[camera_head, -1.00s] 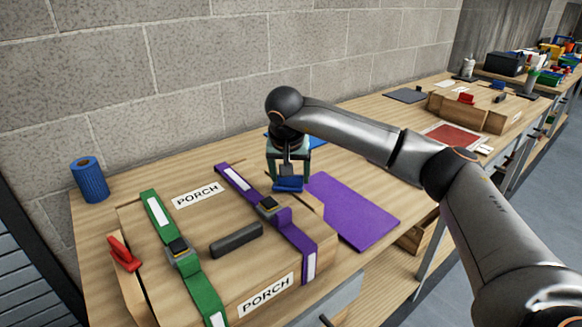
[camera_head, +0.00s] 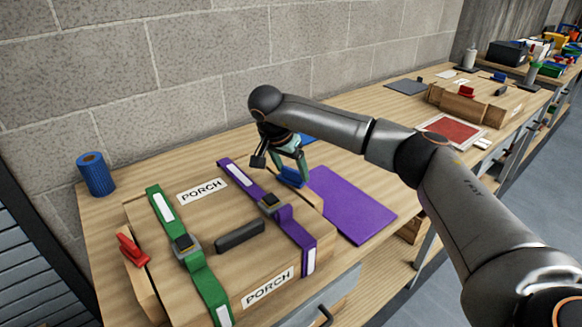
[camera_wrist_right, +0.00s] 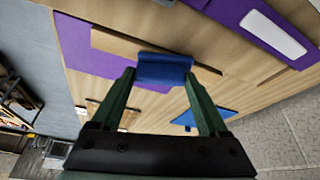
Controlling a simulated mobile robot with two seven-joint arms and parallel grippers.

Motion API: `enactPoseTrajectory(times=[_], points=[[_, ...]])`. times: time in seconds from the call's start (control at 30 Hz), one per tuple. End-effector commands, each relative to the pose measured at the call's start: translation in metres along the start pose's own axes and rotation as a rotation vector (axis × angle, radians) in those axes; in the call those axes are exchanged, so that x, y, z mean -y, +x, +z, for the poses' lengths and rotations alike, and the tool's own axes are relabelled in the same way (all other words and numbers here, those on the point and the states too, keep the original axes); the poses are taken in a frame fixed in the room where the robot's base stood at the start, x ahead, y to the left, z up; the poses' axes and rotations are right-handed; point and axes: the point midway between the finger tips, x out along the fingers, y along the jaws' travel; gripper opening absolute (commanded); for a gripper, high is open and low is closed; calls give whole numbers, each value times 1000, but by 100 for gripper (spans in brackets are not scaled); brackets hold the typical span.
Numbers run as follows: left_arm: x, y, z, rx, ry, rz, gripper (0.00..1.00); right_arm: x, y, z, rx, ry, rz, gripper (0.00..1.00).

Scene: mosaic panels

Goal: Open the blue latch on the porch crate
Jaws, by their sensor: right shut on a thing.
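The wooden porch crate (camera_head: 213,262) stands on the workbench with its lid down and two PORCH labels. The blue latch (camera_head: 290,177) is at the crate's right end, beside the purple strap, and looks tilted. My right gripper (camera_head: 291,170) comes over from the right and is shut on the blue latch, its green fingers on either side. The right wrist view shows the blue latch (camera_wrist_right: 163,68) between the fingertips (camera_wrist_right: 162,75). The fingers hide part of the latch's mount. My left gripper is not in view.
A green strap (camera_head: 188,250) and a purple strap (camera_head: 270,205) cross the crate. A red latch (camera_head: 132,248) is at its left end. A purple mat (camera_head: 350,205) lies right of it. A blue roll (camera_head: 95,174) stands behind left, near the block wall.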

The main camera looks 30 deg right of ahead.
Motion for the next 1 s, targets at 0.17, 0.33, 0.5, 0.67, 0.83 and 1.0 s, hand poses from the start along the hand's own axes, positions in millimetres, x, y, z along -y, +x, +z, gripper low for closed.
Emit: enactPoseTrajectory(times=[0.17, 0.33, 0.5, 0.67, 0.83, 1.0], points=[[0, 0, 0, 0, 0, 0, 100, 0, 0, -1, -1, 2, -2, 22], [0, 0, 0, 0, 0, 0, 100, 0, 0, -1, -1, 1, -2, 83], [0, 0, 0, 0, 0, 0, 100, 0, 0, 0, 0, 1, -2, 100], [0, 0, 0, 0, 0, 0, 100, 0, 0, 0, 0, 0, -1, 100], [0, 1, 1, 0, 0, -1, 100, 1, -7, 0, -1, 0, -4, 100], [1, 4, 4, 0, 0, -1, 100, 2, -36, 0, -1, -1, -7, 100]])
